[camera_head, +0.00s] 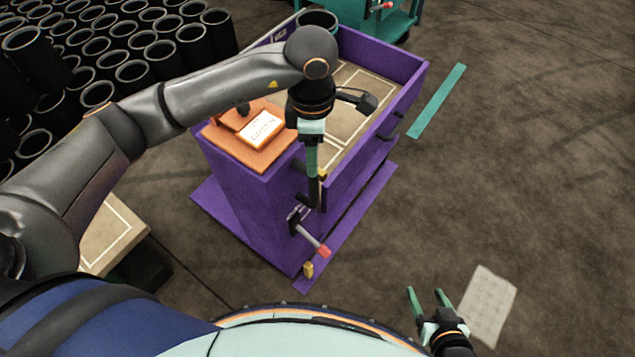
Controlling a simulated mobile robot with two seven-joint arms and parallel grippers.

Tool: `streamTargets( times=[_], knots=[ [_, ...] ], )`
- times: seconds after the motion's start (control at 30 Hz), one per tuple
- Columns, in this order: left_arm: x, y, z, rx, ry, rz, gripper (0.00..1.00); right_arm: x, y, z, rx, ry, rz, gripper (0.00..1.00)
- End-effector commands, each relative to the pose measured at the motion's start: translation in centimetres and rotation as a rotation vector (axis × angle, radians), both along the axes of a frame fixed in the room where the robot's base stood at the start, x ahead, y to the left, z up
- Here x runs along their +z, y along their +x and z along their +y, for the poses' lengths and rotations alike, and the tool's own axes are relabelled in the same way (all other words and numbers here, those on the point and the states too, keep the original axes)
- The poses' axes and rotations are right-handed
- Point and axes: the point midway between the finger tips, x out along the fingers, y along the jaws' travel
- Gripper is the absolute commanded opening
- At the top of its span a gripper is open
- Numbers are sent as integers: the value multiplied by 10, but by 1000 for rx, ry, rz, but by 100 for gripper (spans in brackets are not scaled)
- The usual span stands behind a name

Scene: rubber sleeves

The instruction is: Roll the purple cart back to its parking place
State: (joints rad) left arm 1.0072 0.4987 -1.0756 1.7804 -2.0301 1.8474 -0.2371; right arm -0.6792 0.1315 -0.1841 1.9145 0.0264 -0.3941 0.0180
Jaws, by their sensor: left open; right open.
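The purple cart (243,200) stands upright in the middle of the head view. It has an orange top (228,143) with a white label and an open bay (352,95) with pale floor lines. A black sleeve (318,20) shows at the bay's far end, partly behind my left arm. My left gripper (314,200) points down in front of the cart's near side, open, with its fingers seen edge-on; I cannot tell whether it touches the cart. A red-tipped lever (318,248) sits just below it. My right gripper (429,292) is open and empty over the floor.
Rows of black sleeves (133,70) fill the upper left. A teal cart (392,22) stands at the top. A teal strip (437,102) and a pale sheet (487,306) lie on the floor. A pale board (113,235) is at the left. The right floor is clear.

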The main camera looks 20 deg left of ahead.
Motion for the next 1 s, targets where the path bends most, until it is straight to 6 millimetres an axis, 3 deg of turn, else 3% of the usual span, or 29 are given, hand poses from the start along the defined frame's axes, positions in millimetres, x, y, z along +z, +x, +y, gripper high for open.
streamTargets(
  times=[0.6,0.8,1.0],
  knots=[
    [-107,-2,-1,-1,-5,6,57,7,0,0,0,0,1,67],
    [-121,-1,-1,0,-5,4,57,7,0,0,0,0,1,67],
    [-122,-1,-1,-1,-5,3,57,7,0,0,0,0,1,67]
  ],
)
